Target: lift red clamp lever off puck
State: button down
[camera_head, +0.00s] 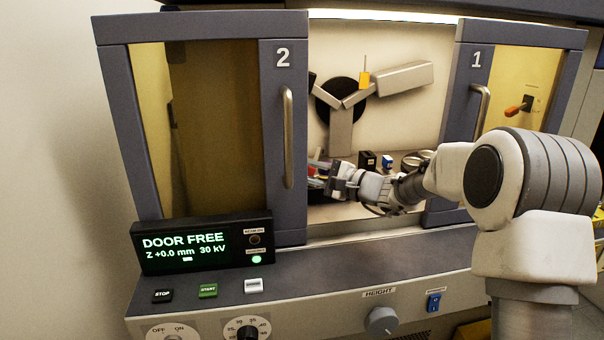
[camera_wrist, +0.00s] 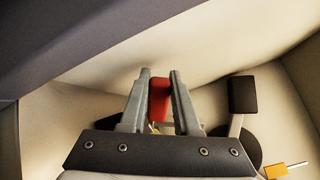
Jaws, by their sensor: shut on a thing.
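My gripper (camera_head: 322,180) reaches through the gap between the two doors into the chamber. In the wrist view my gripper (camera_wrist: 160,78) has its two grey fingers on either side of the red clamp lever (camera_wrist: 159,98) and is shut on it. The lever's red face shows between the fingers. A small reddish bit also shows at the gripper in the head view, but it is too small to make out. I cannot pick out the puck in either view; whether the lever touches it cannot be told.
Door 2 (camera_head: 270,130) and door 1 (camera_head: 465,120) frame the opening. Inside, a dark hub (camera_head: 325,105) carries pale arms, with a yellow piece (camera_head: 364,78) above. Small black (camera_head: 367,161) and blue (camera_head: 387,161) blocks stand behind my arm. The display reads DOOR FREE (camera_head: 205,247).

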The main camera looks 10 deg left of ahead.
jog(key=c, duration=0.6)
grip_release()
jog(key=shift+c, duration=0.2)
jog(key=shift+d, duration=0.15)
jog(key=p+v, duration=0.2)
jog(key=v, duration=1.5)
jog(key=shift+s, duration=0.15)
